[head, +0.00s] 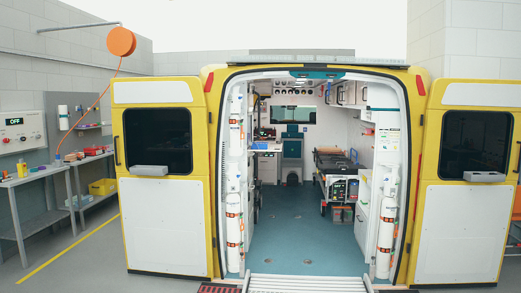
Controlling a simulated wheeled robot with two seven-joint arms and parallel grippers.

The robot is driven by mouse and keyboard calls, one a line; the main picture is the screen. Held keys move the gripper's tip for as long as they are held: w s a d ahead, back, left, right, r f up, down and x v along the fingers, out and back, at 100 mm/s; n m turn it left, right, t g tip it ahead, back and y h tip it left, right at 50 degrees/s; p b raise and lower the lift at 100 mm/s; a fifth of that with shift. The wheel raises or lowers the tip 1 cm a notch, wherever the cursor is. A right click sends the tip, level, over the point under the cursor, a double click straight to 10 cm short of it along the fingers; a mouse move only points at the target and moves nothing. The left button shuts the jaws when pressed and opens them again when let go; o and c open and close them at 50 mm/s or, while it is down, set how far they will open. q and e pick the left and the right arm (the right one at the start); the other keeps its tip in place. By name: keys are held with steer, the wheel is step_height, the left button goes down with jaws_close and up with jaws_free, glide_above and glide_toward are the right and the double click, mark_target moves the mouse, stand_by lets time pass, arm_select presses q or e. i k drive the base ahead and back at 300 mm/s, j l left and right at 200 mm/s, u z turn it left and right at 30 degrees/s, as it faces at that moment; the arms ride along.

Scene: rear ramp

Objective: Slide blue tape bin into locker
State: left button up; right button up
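Neither of my grippers is in view. A small pale-blue item (78,201) lies on the lower shelf of the left bench, next to a yellow bin (102,187). It is too small to tell if it is the blue tape bin. I cannot pick out the locker with certainty; white cabinets (350,93) line the upper right inside the open ambulance (160,230).
Both rear doors stand open, and a ramp (306,283) lies at the sill. The teal floor (290,235) inside is clear in the middle. A stretcher (338,165) stands inside on the right. Workbenches (40,176) line the left wall.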

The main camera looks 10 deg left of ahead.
mark_target(262, 147)
steer(key=i+z, duration=0.25)
steer(key=i, duration=5.15)
steer(key=i+u, duration=0.15)
steer(key=i, duration=0.5)
steer(key=i+l+u, duration=0.15)
steer(key=i, duration=0.45)
steer(key=i+l+u, duration=0.1)
steer(key=i, duration=0.55)
steer(key=l, duration=0.1)
